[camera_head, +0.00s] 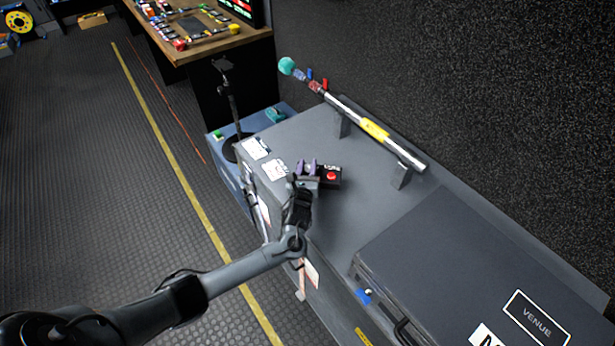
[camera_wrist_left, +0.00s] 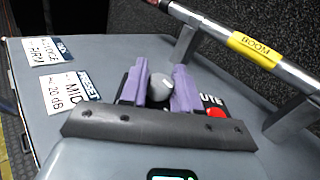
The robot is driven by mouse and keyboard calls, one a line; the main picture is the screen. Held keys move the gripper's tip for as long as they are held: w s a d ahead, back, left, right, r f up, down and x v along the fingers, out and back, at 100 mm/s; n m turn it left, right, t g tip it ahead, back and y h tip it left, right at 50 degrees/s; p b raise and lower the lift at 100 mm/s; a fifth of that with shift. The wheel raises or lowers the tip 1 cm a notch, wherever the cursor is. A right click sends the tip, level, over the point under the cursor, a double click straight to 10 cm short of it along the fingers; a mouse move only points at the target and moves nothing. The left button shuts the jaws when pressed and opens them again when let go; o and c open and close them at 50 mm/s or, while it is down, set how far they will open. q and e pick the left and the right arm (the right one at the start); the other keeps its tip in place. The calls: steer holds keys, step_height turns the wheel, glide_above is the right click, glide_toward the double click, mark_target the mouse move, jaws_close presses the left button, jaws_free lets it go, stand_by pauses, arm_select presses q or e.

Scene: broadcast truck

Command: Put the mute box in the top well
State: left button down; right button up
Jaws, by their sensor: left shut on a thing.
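The mute box (camera_head: 331,177) is a small black box with a red button, on or just above the grey case top. In the left wrist view, its red button (camera_wrist_left: 216,112) and part of a white "MUTE" label show. My left gripper (camera_head: 308,168) is at the box's left end. In the left wrist view, its purple fingers (camera_wrist_left: 158,90) are shut on a grey rounded knob on the box. Whether the box touches the surface I cannot tell. The gripper hides part of the box. I cannot make out the top well for sure. My right gripper is not in view.
A boom pole (camera_head: 374,130) with a yellow band rests on two grey supports behind the box. Printed cards (camera_head: 274,170) lie left of the gripper. A dark "VENUE" case (camera_head: 455,262) stands front right. A wooden desk (camera_head: 185,50) with small items stands behind.

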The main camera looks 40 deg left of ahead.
arm_select(q)
steer(key=shift+f+b, duration=0.9)
steer(key=shift+f, duration=1.1)
steer(key=c, duration=0.8)
jaws_free()
